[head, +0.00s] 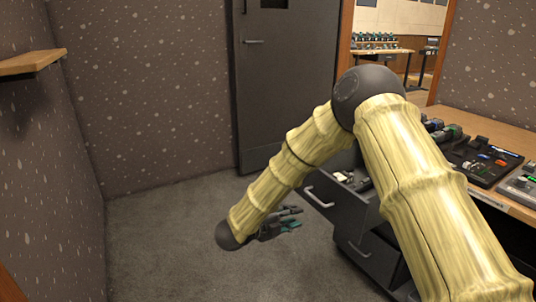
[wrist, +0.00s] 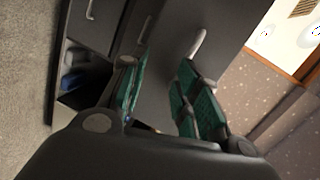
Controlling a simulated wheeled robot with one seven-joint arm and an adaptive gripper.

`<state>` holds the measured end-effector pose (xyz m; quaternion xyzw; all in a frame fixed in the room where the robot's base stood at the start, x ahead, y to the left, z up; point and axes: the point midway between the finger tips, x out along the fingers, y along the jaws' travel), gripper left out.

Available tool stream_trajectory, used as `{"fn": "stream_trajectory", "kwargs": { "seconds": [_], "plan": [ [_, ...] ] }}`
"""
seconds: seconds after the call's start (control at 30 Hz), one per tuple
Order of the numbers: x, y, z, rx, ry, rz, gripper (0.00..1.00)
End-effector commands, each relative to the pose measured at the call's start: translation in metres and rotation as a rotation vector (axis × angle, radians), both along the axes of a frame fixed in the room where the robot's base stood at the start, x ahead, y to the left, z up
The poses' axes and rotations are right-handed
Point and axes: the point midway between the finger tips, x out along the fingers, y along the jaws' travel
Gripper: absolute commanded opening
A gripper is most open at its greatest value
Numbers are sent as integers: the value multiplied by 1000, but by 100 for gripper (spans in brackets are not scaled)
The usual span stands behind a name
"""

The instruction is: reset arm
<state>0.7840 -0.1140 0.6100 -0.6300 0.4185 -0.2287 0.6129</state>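My gripper (head: 284,222) hangs low over the carpet at the end of my bent arm, left of the desk drawers in the head view. In the wrist view its green-padded fingers (wrist: 162,92) stand apart with nothing between them. The drawer fronts lie beyond the fingers there. No object is held.
An upper drawer (head: 322,198) stands pulled out with small items inside, and a lower drawer (head: 368,256) is below it. The desk (head: 484,129) at right carries control panels (head: 481,160). A wall shelf (head: 30,62) is at left, a dark door (head: 285,85) behind. Carpet (head: 170,245) at left is clear.

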Motion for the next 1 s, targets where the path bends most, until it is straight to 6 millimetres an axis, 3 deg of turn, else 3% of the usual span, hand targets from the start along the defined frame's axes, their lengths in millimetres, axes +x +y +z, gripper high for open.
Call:
{"fn": "stream_trajectory", "kwargs": {
  "seconds": [0.1,0.27,0.37,0.5,0.73,0.9,1.0],
  "plan": [
    [-13,-18,-65,-75,190,202,32],
    [-49,-35,-148,-176,470,496,32],
    [-83,-44,-194,-229,640,670,32],
    [-142,-55,-249,-288,865,904,32],
    [-257,-75,-310,-347,1191,1275,32],
    [-344,-90,-331,-360,1384,1530,32],
    [-385,-97,-335,-358,1462,1650,32]
  ]
}}
